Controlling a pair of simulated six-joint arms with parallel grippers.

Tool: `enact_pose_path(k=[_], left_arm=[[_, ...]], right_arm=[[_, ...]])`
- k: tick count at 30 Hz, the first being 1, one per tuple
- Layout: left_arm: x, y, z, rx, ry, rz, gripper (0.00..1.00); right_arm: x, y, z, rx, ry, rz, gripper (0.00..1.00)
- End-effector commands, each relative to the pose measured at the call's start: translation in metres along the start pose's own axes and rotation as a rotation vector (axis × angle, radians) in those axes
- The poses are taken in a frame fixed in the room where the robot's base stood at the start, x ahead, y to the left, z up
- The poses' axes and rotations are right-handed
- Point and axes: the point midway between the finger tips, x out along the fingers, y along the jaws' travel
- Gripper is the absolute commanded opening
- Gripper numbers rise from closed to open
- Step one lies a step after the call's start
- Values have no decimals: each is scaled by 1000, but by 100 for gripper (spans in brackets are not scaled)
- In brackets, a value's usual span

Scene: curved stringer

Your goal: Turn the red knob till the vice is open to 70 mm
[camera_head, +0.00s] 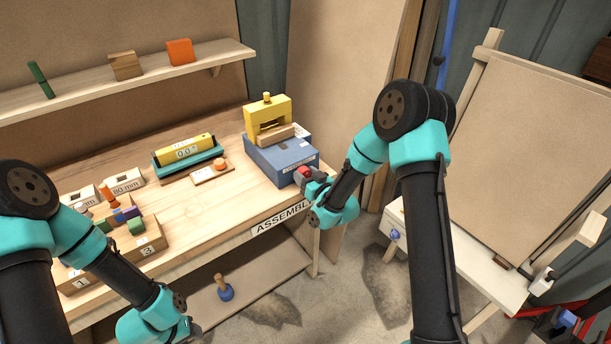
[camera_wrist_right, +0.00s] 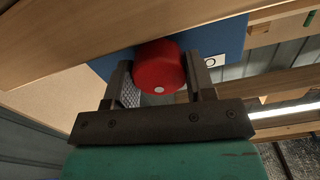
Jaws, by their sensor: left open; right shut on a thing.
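The vice appears to be the blue box (camera_head: 282,160) with a yellow frame (camera_head: 267,120) on top, at the right end of the bench. A wooden piece (camera_head: 274,134) sits in the frame's opening. The red knob (camera_head: 304,172) is on the front of the blue box; it fills the middle of the right wrist view (camera_wrist_right: 158,68), with a pale dot on its face. My right gripper (camera_head: 305,176) is shut on the knob, one finger on each side. My left gripper (camera_head: 190,330) is low at the bottom edge, away from the vice; its fingertips are not clearly seen.
A yellow level (camera_head: 186,148) lies in a teal holder. White marked blocks (camera_head: 124,181) and a wooden tray (camera_head: 148,238) with coloured pieces stand to the left. A shelf (camera_head: 115,84) runs above. A blue-based object (camera_head: 224,290) stands on the lower shelf. The bench's front middle is clear.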

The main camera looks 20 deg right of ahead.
Motion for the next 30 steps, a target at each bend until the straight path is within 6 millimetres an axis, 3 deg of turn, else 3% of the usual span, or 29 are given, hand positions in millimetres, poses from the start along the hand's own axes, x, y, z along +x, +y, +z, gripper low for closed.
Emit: enact_pose_path(k=[6, 20, 30], left_arm=[[0, 0, 0, 0, 0, 0, 43], [0, 0, 0, 0, 0, 0, 43], [0, 0, 0, 0, 0, 0, 43]], right_arm=[[0, 0, 0, 0, 0, 0, 26], [0, 0, 0, -82, 0, 0, 26], [0, -1, 0, -319, 0, 0, 26]])
